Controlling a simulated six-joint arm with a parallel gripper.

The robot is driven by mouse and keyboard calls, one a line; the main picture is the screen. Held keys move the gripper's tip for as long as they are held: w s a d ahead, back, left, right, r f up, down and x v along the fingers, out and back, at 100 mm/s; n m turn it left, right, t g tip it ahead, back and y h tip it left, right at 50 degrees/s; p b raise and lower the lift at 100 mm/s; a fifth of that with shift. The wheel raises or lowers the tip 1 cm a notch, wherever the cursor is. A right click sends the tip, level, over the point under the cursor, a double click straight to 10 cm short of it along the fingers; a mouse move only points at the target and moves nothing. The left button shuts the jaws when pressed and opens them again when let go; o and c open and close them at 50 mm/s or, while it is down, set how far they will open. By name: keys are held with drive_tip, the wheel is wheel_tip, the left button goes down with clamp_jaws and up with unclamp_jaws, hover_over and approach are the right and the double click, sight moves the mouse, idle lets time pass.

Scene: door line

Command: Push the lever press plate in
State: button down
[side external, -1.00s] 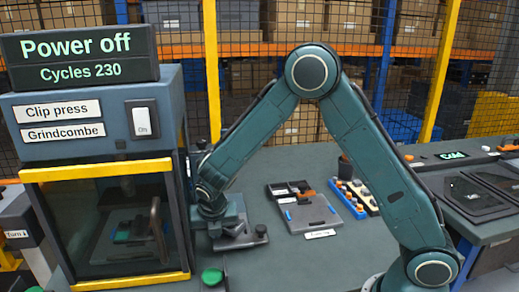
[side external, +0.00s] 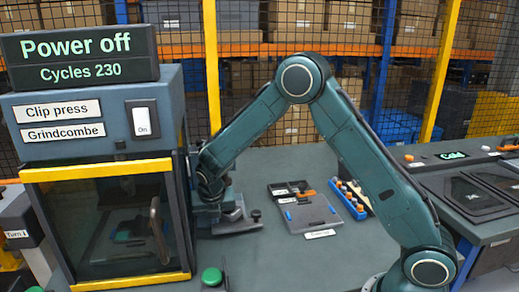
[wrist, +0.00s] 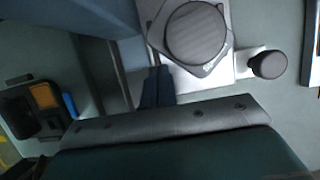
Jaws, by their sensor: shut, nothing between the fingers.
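The lever press (side external: 235,222) is a low dark grey unit on the bench, just right of the clip press cabinet. In the wrist view, a ribbed round plate (wrist: 197,33), seemingly the press plate, sits on a pale grey base (wrist: 222,75). A dark round knob (wrist: 268,64) sticks out to its right and also shows in the side view (side external: 256,215). My gripper (wrist: 157,86) is shut and empty, with its dark fingertips by the lower left edge of the base. I cannot tell whether they touch it. In the side view my wrist hides much of the unit.
The clip press (side external: 95,185) with its yellow-framed window stands close on the left, its sign reading "Power off". A green button (side external: 211,277) is at the front. A grey tray (side external: 307,213) and a blue rack (side external: 350,199) lie to the right. Bench between is clear.

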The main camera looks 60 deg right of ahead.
sight(215, 231)
drive_tip(key=shift+s+a, duration=0.45)
drive_tip(key=shift+a, duration=0.1)
drive_tip(key=shift+s+a+r, duration=0.1)
drive_tip(key=shift+s+a, duration=0.7)
drive_tip(key=shift+a, duration=0.05)
drive_tip(key=v, duration=2)
drive_tip(key=shift+d, duration=0.2)
drive_tip(key=s+f, duration=0.3)
drive_tip(key=f, duration=0.7)
drive_tip(key=shift+s+d+f, duration=0.35)
drive_tip(key=shift+s+d, duration=0.05)
drive_tip(key=shift+d, duration=0.05)
drive_tip(key=shift+f, duration=0.1)
